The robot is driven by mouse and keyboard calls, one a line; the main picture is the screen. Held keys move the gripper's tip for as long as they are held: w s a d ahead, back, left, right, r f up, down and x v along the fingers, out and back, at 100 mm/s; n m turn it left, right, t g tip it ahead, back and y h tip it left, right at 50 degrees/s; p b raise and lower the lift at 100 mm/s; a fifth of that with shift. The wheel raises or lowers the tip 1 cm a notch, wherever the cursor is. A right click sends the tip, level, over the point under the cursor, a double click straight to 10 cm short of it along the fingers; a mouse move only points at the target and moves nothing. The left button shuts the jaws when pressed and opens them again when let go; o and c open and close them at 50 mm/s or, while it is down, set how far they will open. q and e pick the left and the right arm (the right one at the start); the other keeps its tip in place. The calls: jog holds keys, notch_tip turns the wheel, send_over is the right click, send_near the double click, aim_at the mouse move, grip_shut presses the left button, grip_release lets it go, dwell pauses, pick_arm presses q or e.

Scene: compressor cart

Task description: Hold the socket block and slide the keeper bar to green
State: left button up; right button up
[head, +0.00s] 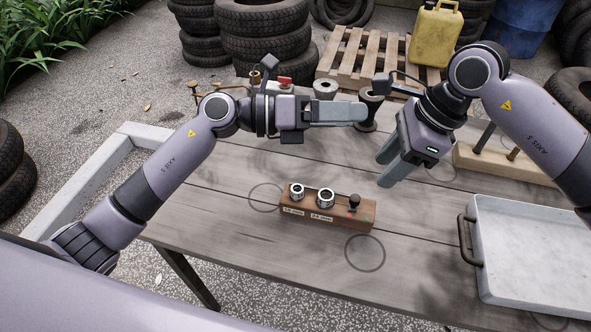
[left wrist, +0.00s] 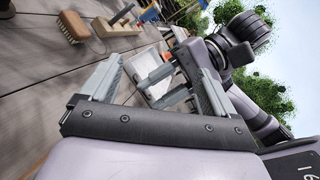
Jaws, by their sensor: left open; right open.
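The socket block (head: 318,216) is a brown wooden block lying on the table, with two labels on its front. Two metal sockets stand in its top, one at the left end and one in the middle. The keeper bar itself is too small to make out clearly. My left gripper (head: 362,113) is open and empty, above and behind the block. My right gripper (head: 382,170) is open and empty, pointing down, behind and right of the block. The left wrist view does not clearly show the block.
A grey tray (head: 535,250) with a dark handle lies at the right. A wooden base with pegs (head: 505,162) stands behind it. A black spool (head: 369,108) and other fittings stand along the back edge. A brush (left wrist: 74,27) shows in the left wrist view. Table around the block is clear.

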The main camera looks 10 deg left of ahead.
aim_at(296, 188)
pick_arm(q)
jog(key=s+d+f+m+g+y, duration=0.3)
jog(key=s+d+f+m+g, duration=0.1)
jog(key=m, duration=0.2)
jog(key=a+f+m+y, duration=0.1)
jog(key=f+m+y, duration=0.1)
jog(key=y, duration=0.1)
jog(key=a+f+m+g+y, duration=0.1)
jog(key=a+f+m+y, duration=0.1)
jog(key=y, duration=0.1)
jog(key=s+a+f+m+g+y, duration=0.1)
jog(key=a+f+y, duration=0.1)
jog(key=f+y, duration=0.1)
jog(key=shift+m, duration=0.4)
jog(key=a+y, duration=0.3)
jog(key=w+a+m+y, duration=0.1)
jog(key=a, duration=0.1)
jog(key=shift+a+f+t, duration=0.1)
jog(key=shift+f+t, duration=0.2)
jog(key=shift+f, duration=0.05)
jog(key=shift+a+f, duration=0.1)
jog(key=shift+f, duration=3.4)
